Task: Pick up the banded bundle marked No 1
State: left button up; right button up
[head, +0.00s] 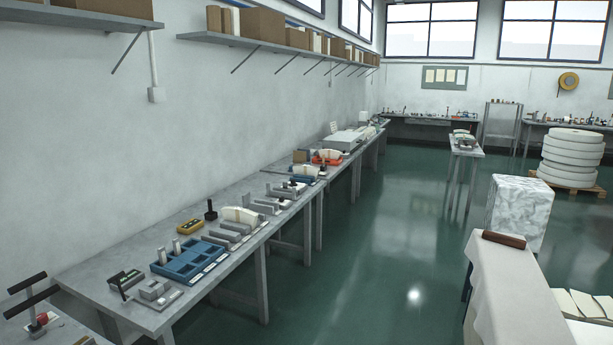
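No marking "No 1" can be read in the head view, so I cannot tell which thing is the bundle so marked. A pale, arched bundle-like item (240,215) lies on the long grey bench (128,252) at the left. A similar pale item (305,170) lies farther along the bench. Both are too small to show a band or number clearly. Neither of my grippers shows in the head view.
A blue compartment tray (190,261) and several small tools stand on the bench. A device with black bars (27,284) is at the lower left. A white-draped table (512,290) and marbled block (519,212) stand at right. Green floor (370,260) between is clear.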

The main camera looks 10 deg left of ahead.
aim_at(308, 170)
jog(key=i, duration=4.1)
jog(key=i+l+u, duration=0.1)
jog(key=i, duration=0.45)
jog(key=i+l+u, duration=0.1)
jog(key=i, duration=0.4)
jog(key=i+l+u, duration=0.1)
jog(key=i+l, duration=0.2)
jog(key=i, duration=0.2)
jog(key=i+l+u, duration=0.25)
jog(key=i, duration=0.15)
jog(key=i+l+u, duration=0.15)
jog(key=i+u, duration=0.15)
jog(key=i+j, duration=0.15)
jog(key=j, duration=0.25)
